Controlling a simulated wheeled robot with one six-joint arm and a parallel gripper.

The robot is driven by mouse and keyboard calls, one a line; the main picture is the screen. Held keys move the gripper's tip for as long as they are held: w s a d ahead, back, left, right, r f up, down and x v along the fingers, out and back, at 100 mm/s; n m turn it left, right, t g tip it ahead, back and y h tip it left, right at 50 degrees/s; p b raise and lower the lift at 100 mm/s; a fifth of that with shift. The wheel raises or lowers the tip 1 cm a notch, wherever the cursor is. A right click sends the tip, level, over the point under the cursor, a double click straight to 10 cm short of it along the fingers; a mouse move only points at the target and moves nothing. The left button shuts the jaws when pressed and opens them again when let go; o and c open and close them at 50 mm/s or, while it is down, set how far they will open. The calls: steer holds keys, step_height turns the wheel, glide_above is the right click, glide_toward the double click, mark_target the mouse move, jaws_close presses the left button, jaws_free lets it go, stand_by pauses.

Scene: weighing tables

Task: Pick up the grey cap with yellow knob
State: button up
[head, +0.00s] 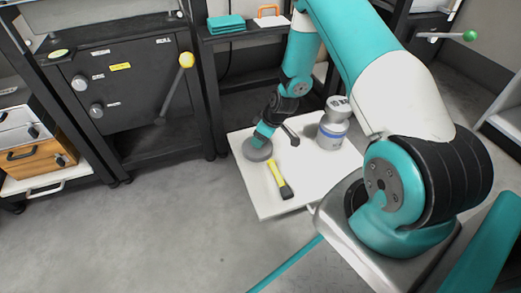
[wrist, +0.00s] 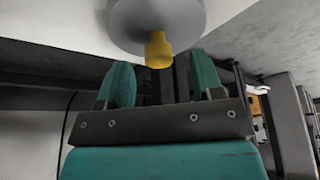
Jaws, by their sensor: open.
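The grey cap is a round disc (head: 257,152) at the left edge of a white board (head: 275,211) in the head view. It shows large at the top of the wrist view (wrist: 185,18), partly cut off by the frame. Its yellow knob (wrist: 159,49) points toward my gripper; in the head view the knob is hidden. My gripper (wrist: 161,76) is open, its two teal fingers spread on either side of the knob's line. The knob's end lies about level with the fingertips, and I see no contact. In the head view my gripper (head: 262,139) is right over the cap.
A yellow and black tool (head: 280,180) lies on the board near the cap. A grey and white canister (head: 333,127) stands further right. A black cabinet with a yellow-knobbed lever (head: 176,84) stands at left. The floor in front is clear.

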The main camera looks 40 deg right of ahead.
steer(key=b+x, duration=0.1)
steer(key=x, duration=0.1)
steer(key=shift+w+f, duration=0.15)
steer(key=shift+f, duration=0.2)
steer(key=shift+r, duration=0.15)
steer(key=c, duration=1)
steer(key=shift+r, duration=0.1)
